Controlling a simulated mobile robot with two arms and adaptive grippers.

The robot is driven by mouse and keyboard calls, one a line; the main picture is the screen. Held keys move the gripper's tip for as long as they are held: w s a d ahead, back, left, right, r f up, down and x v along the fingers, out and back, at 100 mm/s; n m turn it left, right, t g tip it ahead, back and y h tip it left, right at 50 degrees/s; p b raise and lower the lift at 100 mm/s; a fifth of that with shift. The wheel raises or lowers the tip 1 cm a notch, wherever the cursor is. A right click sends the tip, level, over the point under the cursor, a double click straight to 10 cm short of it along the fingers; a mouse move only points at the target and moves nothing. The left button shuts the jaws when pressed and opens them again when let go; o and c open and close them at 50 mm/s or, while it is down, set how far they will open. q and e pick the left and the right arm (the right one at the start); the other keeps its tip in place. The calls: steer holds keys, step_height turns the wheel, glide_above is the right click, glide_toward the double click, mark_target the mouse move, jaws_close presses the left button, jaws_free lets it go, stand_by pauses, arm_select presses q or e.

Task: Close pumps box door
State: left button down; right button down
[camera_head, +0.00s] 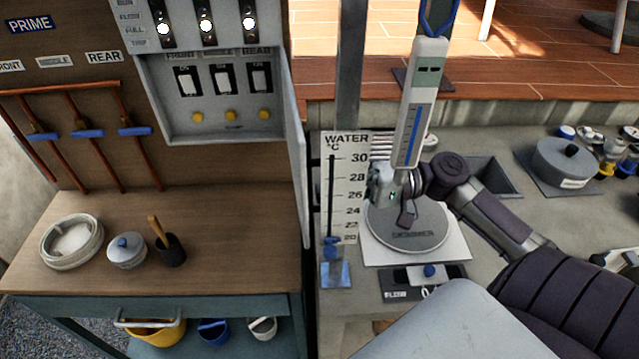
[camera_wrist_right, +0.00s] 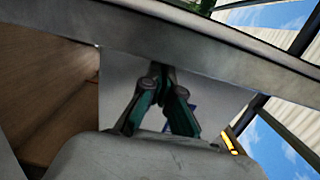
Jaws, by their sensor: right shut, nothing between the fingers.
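The pumps box (camera_head: 218,128) is a grey open box on the brown panel, with switches and yellow buttons inside. Its door (camera_head: 298,150) stands open on the right side, swung out toward me and seen almost edge-on. In the right wrist view my gripper's green fingers (camera_wrist_right: 160,72) are shut and empty. A flat pale grey panel (camera_wrist_right: 116,78) lies beyond them; I cannot tell whether they touch it. My left gripper is not in view.
A wooden bench (camera_head: 215,225) holds a round white dish (camera_head: 72,242), a lidded pot (camera_head: 126,250) and a dark cup (camera_head: 170,250). A water scale board (camera_head: 331,205) and a hanging thermometer (camera_head: 414,120) are close to my right gripper. A round lid (camera_head: 425,232) lies below it.

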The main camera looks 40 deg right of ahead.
mark_target(300, 196)
steer(key=shift+x, duration=0.95)
steer(key=shift+a, duration=0.1)
steer(key=x, duration=0.3)
steer(key=shift+p, duration=0.35)
steer(key=shift+s, duration=0.1)
